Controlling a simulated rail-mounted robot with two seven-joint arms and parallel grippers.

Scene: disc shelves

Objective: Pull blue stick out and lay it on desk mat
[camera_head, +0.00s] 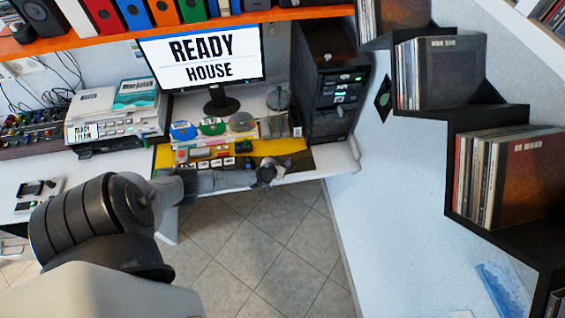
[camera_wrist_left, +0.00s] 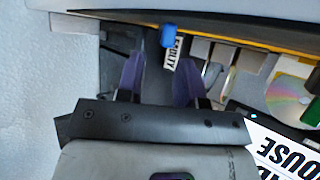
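A small blue stick-like piece (camera_wrist_left: 168,36) shows in the left wrist view, near a pale label with dark letters. My left gripper (camera_wrist_left: 158,58) has two purple-dark fingers spread apart, with nothing between them. The blue piece lies just beyond the fingertips, and I see no contact. In the head view my left gripper (camera_head: 268,171) is over the right front part of the desk, and I cannot pick out the stick there. The yellow desk mat (camera_head: 163,157) lies on the desk, partly behind my arm. My right gripper is not in view.
A monitor (camera_head: 202,58) stands behind the mat, with a dark computer tower (camera_head: 330,85) at its right. Small items crowd the mat's middle. A printer (camera_head: 115,125) is at the left. Record shelves (camera_head: 497,115) climb the right wall.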

